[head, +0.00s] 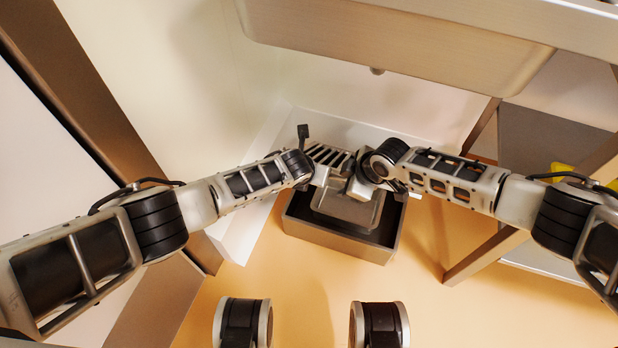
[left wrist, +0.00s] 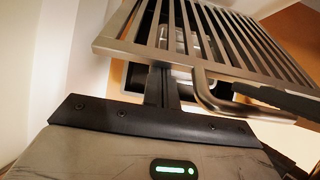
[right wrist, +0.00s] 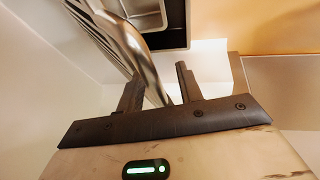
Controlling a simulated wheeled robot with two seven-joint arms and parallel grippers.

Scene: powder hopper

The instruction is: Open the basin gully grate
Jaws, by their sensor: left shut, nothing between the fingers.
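The slatted metal grate (head: 328,154) is raised and tilted above the gully basin (head: 335,241), a dark-rimmed box on the floor. The left wrist view shows the grate's slats (left wrist: 215,38) close up, with a bent bar handle (left wrist: 204,94) on its near edge. My left gripper (left wrist: 160,85) is shut and empty, its fingers just under the grate's near edge; I cannot tell whether they touch it. My right gripper (right wrist: 160,90) has its fingers apart. A silver bar (right wrist: 142,55), seemingly the handle, passes between or behind them; contact is unclear. My wrists partly hide the grate in the head view.
A steel sink (head: 400,45) hangs above and behind the gully, with a small drain stub. A brown table leg (head: 485,255) stands to the right and a brown frame (head: 95,95) to the left. The orange floor in front is clear.

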